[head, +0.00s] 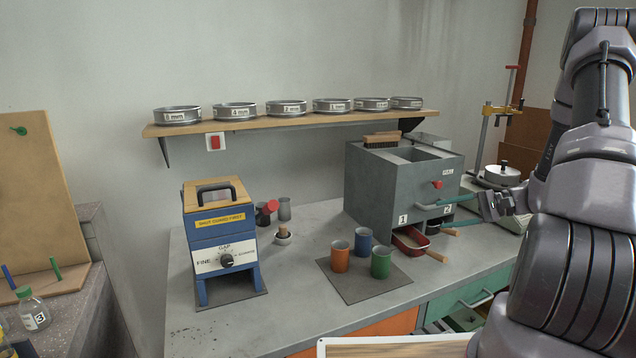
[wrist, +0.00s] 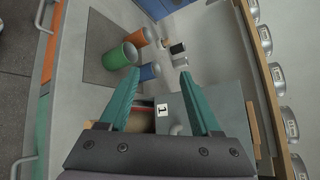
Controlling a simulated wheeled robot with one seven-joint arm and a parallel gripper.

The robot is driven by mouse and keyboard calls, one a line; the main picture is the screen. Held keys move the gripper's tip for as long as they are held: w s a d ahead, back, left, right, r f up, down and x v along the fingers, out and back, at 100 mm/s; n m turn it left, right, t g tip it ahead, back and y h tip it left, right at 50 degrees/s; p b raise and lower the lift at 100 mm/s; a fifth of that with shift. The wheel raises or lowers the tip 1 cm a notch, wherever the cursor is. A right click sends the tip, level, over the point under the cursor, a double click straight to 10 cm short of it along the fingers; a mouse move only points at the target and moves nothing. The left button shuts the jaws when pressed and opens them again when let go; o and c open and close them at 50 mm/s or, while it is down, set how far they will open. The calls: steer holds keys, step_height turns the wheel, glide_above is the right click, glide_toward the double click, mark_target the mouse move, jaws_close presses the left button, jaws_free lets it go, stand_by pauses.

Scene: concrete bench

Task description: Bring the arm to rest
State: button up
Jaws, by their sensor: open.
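I cannot tell whether a finger touches the box. My arm comes in from the right edge of the head view.
A red tray (head: 408,240) sits in the box's lower opening. Orange (head: 340,257), blue (head: 363,241) and green (head: 381,263) cups stand on a dark mat. A blue machine (head: 222,240) stands left. A shelf (head: 300,121) holds several sieves.

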steer(key=s+a+r+n+g+h, duration=0.2)
steer(key=s+a+r+h, duration=0.25)
steer(key=r, duration=0.45)
steer(key=s+a+r+n+g+h, duration=0.1)
steer(key=s+a+r+n+h, duration=0.2)
steer(key=s+a+r, duration=0.45)
steer(key=s+r+t+h, duration=0.4)
steer(key=s+r+t, duration=0.2)
steer(key=s+r, duration=0.4)
step_height(320, 180, up, 3)
steer(key=shift+s+d+f+n, duration=0.15)
steer(key=shift+s+n, duration=0.1)
steer(key=shift+n, duration=0.15)
